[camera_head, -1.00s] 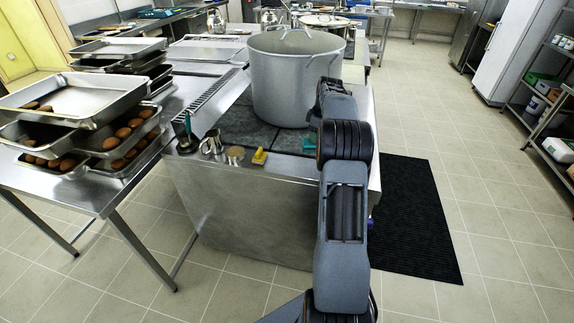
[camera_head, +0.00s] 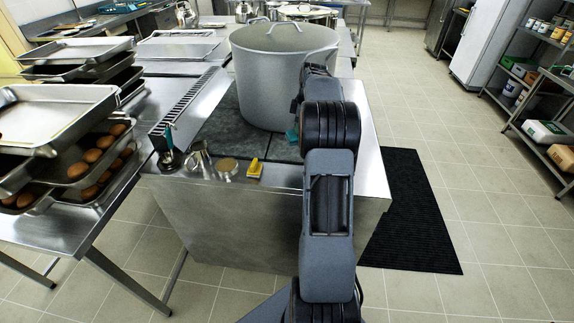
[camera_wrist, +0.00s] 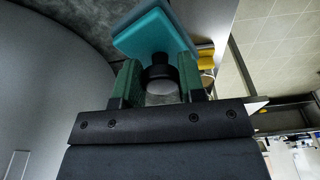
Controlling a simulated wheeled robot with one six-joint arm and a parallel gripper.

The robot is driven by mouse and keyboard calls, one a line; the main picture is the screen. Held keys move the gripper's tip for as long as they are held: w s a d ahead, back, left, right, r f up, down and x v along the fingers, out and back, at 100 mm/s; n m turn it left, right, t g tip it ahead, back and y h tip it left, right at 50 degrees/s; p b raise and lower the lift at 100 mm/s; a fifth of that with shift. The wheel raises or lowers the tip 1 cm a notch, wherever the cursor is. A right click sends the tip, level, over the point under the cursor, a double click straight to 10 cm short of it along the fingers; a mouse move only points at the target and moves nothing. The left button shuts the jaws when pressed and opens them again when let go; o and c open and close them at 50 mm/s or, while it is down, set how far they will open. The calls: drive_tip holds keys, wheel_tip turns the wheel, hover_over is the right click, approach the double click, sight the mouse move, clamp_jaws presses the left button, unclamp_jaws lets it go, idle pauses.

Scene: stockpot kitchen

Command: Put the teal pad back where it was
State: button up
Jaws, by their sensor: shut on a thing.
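The teal pad (camera_wrist: 155,35) is a square block with a dark round knob. My gripper (camera_wrist: 160,80) has its green-faced fingers shut on the knob in the wrist view, with the pad beyond the fingertips. In the head view only a small bit of the teal pad (camera_head: 292,134) shows beside my arm, near the pot's lower right side. My gripper is hidden there behind my arm. I cannot tell whether the pad touches the dark stove top (camera_head: 228,136).
A large lidded stockpot (camera_head: 279,85) stands close beside the pad. A yellow-handled block (camera_head: 255,168), a round tan-topped item (camera_head: 227,166), a metal jug (camera_head: 199,158) and a teal-handled tool (camera_head: 169,150) line the front edge.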

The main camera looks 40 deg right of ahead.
sight(295, 139)
drive_tip(key=a, duration=0.1)
drive_tip(key=s+a+f, duration=0.1)
drive_tip(key=a, duration=0.1)
drive_tip(key=shift+s+a+f, duration=0.2)
drive_tip(key=shift+a+f, duration=0.05)
drive_tip(key=shift+a, duration=0.1)
drive_tip(key=a+f, duration=0.1)
drive_tip(key=f, duration=0.1)
drive_tip(key=s+a+f, duration=0.1)
drive_tip(key=a+f, duration=0.1)
drive_tip(key=f, duration=0.1)
drive_tip(key=a+f, duration=0.1)
drive_tip(key=f, duration=0.2)
drive_tip(key=shift+s+a+f+p, duration=0.1)
drive_tip(key=shift+s+a+p, duration=0.1)
drive_tip(key=shift+s+p, duration=0.2)
drive_tip(key=shift+f, duration=0.45)
drive_tip(key=shift+f, duration=0.15)
